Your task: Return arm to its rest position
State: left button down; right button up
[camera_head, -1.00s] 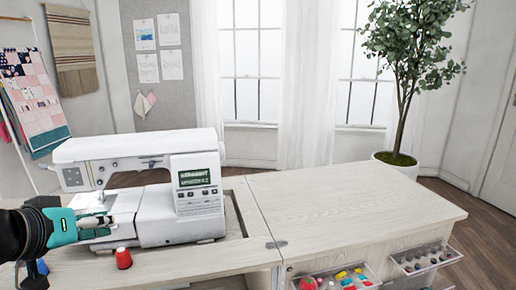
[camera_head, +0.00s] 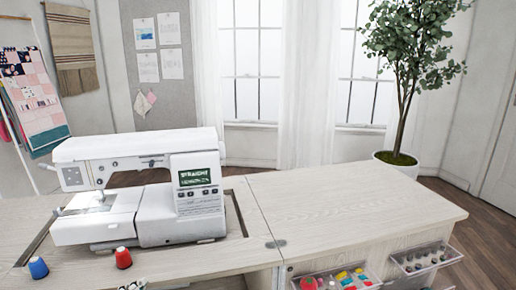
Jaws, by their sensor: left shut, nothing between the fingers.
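The tips of my left gripper (camera_head: 132,286) just show at the bottom edge of the head view, below the red spool; they are shut and empty. The rest of my left arm is out of view. My right gripper is not in view. The white sewing machine (camera_head: 150,215) stands in the cabinet top at the left, apart from my gripper. Its screen (camera_head: 195,176) is lit green and appears to read "STRAIGHT".
A red spool (camera_head: 123,258) and a blue spool (camera_head: 38,268) stand in front of the machine, close to my left gripper. The wooden top (camera_head: 350,205) to the right is bare. Clear bins (camera_head: 425,262) with small items hang at its front.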

pick_arm(q)
jog(key=s+d+f+n+g+h, duration=0.25)
jog(key=s+f+n+g, duration=0.95)
jog(key=s+f, duration=1.05)
notch_tip(320, 180, down, 25)
jog(key=m+g, duration=0.2)
jog(key=s+a+f+g+p, duration=0.1)
jog(key=s+a+p, duration=0.1)
jog(key=s+p, duration=1.4)
jog(key=shift+s+g+p, duration=0.25)
jog(key=shift+g+p, duration=0.05)
jog(key=shift+p, duration=0.15)
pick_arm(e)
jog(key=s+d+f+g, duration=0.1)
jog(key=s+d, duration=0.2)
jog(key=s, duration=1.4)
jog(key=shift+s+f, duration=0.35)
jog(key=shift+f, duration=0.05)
pick_arm(q)
jog(key=shift+y, duration=0.25)
